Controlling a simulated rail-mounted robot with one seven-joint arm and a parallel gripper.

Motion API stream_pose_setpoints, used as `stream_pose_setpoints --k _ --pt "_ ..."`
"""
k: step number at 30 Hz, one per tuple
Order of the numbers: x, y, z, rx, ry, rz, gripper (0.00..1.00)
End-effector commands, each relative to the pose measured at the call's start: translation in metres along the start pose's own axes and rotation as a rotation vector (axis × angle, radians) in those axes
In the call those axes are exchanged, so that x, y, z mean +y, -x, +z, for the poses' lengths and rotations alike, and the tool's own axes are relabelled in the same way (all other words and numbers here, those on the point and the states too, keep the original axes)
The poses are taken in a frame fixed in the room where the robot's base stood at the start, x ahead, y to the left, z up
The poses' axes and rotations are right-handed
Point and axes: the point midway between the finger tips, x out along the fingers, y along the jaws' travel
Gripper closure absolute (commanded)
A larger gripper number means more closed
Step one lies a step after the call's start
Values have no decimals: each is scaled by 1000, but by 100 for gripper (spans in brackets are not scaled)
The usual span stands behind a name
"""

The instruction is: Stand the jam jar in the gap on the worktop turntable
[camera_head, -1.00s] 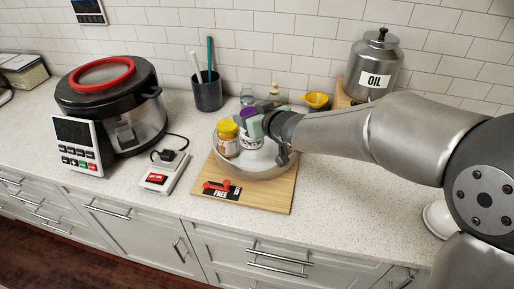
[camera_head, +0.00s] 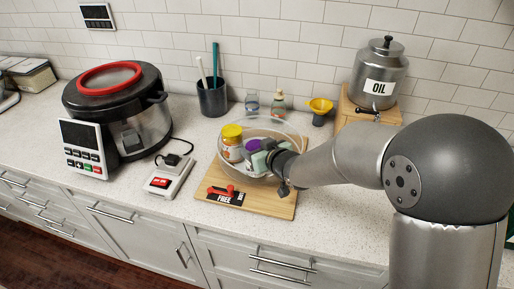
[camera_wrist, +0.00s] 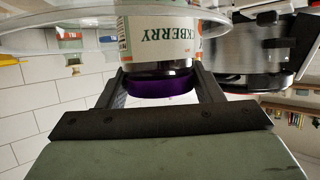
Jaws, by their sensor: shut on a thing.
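The jam jar with a purple lid (camera_head: 253,145) is at the front right part of the turntable. The turntable (camera_head: 268,119) is round with a clear rim and stands on a wooden board. My gripper (camera_head: 263,153) is shut on the jar's lid from the right. In the wrist view, my fingers (camera_wrist: 162,88) grip the purple lid (camera_wrist: 160,87); the jar's label (camera_wrist: 160,38) ends in "KBERRY" and appears upside down. A yellow-lidded jar (camera_head: 231,147) stands close to its left. The jar's base is hidden, so I cannot tell if it touches the turntable.
A red lever (camera_head: 221,190) and a "FREE" label sit on the wooden board (camera_head: 258,208) in front. A pressure cooker (camera_head: 118,110) is at left, a scale (camera_head: 165,178) near it. Behind stand a utensil cup (camera_head: 212,98), small bottles (camera_head: 277,101), a yellow funnel (camera_head: 320,105) and an oil can (camera_head: 378,75).

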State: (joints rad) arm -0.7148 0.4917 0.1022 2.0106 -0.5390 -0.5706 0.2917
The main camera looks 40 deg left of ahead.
Motion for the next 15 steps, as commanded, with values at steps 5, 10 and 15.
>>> stream_pose_setpoints --k 5,10,15 --pt "0 -1 2 0 0 0 18" --pt "0 -1 2 -1 0 0 18" --pt "0 1 -2 0 0 0 18"
